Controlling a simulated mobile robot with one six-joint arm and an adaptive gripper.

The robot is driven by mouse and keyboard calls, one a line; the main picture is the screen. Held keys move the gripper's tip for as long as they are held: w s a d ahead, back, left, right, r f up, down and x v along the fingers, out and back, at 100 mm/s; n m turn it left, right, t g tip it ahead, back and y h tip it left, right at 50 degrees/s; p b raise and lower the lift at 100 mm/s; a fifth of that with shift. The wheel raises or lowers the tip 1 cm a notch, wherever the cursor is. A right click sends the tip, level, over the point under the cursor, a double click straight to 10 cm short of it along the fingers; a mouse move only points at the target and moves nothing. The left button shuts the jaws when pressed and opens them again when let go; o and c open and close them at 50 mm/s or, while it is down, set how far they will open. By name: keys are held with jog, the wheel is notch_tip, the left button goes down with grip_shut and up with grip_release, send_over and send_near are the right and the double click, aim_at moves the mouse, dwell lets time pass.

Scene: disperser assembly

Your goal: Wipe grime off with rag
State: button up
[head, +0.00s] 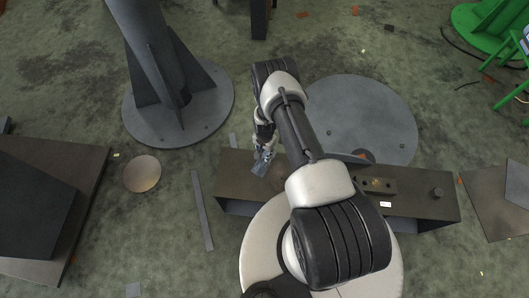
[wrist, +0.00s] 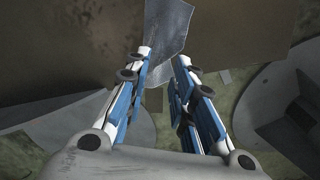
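A grey-blue rag (head: 262,163) is at the tip of my gripper (head: 264,148) in the head view, over the left end of a long brown metal bench (head: 335,190). In the wrist view the rag (wrist: 168,25) runs out between the two blue-and-white fingers (wrist: 163,58), which lean in toward it with a narrow gap filled by the cloth. Brownish discolouration (head: 277,176) shows on the bench top just right of the rag; I cannot tell whether it is grime. The brown bench surface also shows in the wrist view (wrist: 70,45). My arm hides the bench's middle.
A finned column on a round base (head: 215,120) stands at back left. A thin bar (head: 202,210) lies left.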

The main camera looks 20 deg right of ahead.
grip_shut()
jog(key=shift+f, duration=0.15)
dwell(0.8)
